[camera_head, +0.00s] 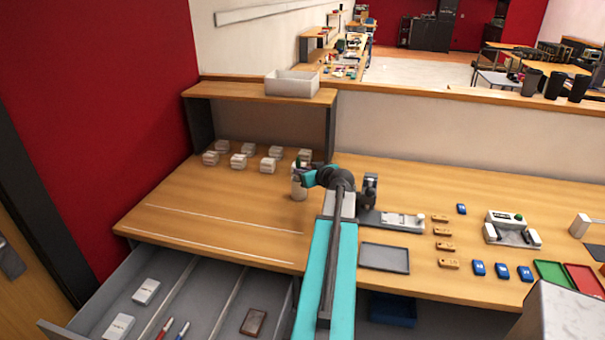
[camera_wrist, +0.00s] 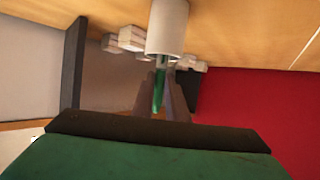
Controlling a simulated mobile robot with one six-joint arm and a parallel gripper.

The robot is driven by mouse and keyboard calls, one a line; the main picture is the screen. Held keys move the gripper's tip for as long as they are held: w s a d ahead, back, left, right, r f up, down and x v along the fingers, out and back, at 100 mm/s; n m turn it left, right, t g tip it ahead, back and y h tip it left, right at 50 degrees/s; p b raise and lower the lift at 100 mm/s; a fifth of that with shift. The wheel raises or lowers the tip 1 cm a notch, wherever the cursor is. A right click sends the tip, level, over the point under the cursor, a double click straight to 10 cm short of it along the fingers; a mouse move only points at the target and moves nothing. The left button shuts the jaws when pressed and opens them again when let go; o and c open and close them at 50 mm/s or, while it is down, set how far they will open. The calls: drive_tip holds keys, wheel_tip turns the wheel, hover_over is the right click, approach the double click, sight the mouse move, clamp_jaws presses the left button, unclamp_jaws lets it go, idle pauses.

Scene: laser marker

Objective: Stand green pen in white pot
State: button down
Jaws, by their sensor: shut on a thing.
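The white pot (camera_head: 299,187) stands on the wooden desk near the front of the shelf. In the wrist view, which is upside down, the white pot (camera_wrist: 167,28) is at the top middle. My gripper (camera_wrist: 163,75) is shut on the green pen (camera_wrist: 157,95), which runs between its fingers toward the pot's mouth. The pen's far end meets the pot's rim in that view; I cannot tell how far inside it is. In the head view my gripper (camera_head: 302,172) is just above the pot, and the pen is too small to make out.
Several white boxes (camera_head: 268,165) stand behind and left of the pot. A machine (camera_head: 392,219) and a grey tray (camera_head: 385,258) lie right of my arm. An open drawer (camera_head: 205,285) at the front holds pens and boxes.

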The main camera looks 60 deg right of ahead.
drive_tip(key=shift+f+b, duration=0.85)
drive_tip(key=c, duration=1.7)
unclamp_jaws()
drive_tip(key=shift+o, duration=0.2)
drive_tip(key=shift+s+a, duration=0.1)
drive_tip(key=b+v, duration=0.3)
drive_tip(key=v, duration=1)
drive_tip(key=shift+s, duration=0.3)
drive_tip(key=shift+r, duration=0.15)
